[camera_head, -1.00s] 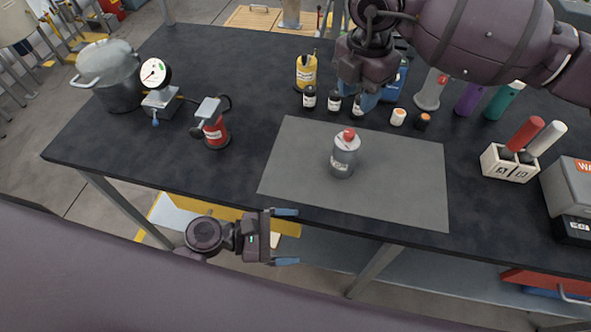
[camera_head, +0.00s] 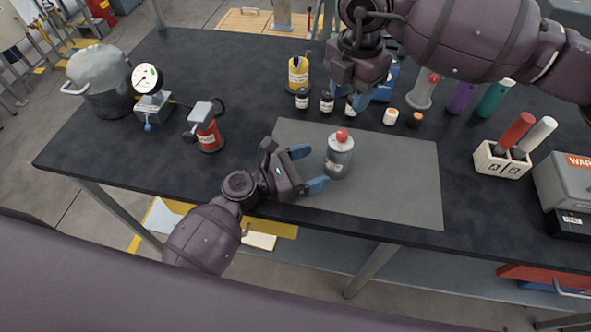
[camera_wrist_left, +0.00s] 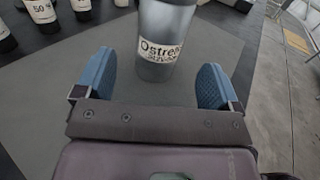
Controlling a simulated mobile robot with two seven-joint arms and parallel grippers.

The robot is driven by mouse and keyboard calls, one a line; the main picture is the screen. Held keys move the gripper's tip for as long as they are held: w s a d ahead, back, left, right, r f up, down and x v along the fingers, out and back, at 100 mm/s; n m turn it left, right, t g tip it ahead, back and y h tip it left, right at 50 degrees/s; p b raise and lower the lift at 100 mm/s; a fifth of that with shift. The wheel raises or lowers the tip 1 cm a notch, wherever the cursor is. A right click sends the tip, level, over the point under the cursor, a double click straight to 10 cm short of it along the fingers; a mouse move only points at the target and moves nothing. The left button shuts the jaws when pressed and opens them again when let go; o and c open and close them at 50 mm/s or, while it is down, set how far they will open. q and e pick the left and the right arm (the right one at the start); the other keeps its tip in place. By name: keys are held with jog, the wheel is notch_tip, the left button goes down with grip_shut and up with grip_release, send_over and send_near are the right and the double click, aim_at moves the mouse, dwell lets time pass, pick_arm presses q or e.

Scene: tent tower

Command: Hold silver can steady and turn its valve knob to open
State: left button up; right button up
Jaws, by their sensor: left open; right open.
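The silver can (camera_head: 338,158) stands upright on the grey mat (camera_head: 400,190), with a red valve knob (camera_head: 342,135) on top. My left gripper (camera_head: 312,168) is open just left of the can in the head view, its fingers pointing at it. In the left wrist view the can (camera_wrist_left: 163,50) is ahead of the left gripper (camera_wrist_left: 160,88), in line with the gap between its blue fingers; its top is cut off. My right gripper (camera_head: 352,90) is open at the back of the table, above small bottles and behind the can; its fingertips are mostly hidden.
Small black bottles (camera_head: 327,102) and a yellow bottle (camera_head: 298,72) stand behind the mat. A red canister (camera_head: 208,135), a gauge (camera_head: 147,80) and a pot (camera_head: 103,85) are at left. A white holder (camera_head: 502,160) with two cylinders is at right. The mat right of the can is clear.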

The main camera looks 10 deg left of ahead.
aim_at(327, 161)
pick_arm(q)
jog(key=shift+x, duration=2.9)
jog(key=c, duration=1.2)
jog(key=shift+c, duration=0.7)
pick_arm(e)
jog(key=shift+o, duration=0.9)
jog(key=shift+s+d+r+n, duration=0.1)
jog(key=shift+r+n, duration=0.6)
jog(key=shift+r, duration=0.05)
jog(key=shift+n, duration=0.4)
notch_tip(327, 161, down, 11)
jog(key=shift+f, duration=0.15)
jog(key=c, duration=0.9)
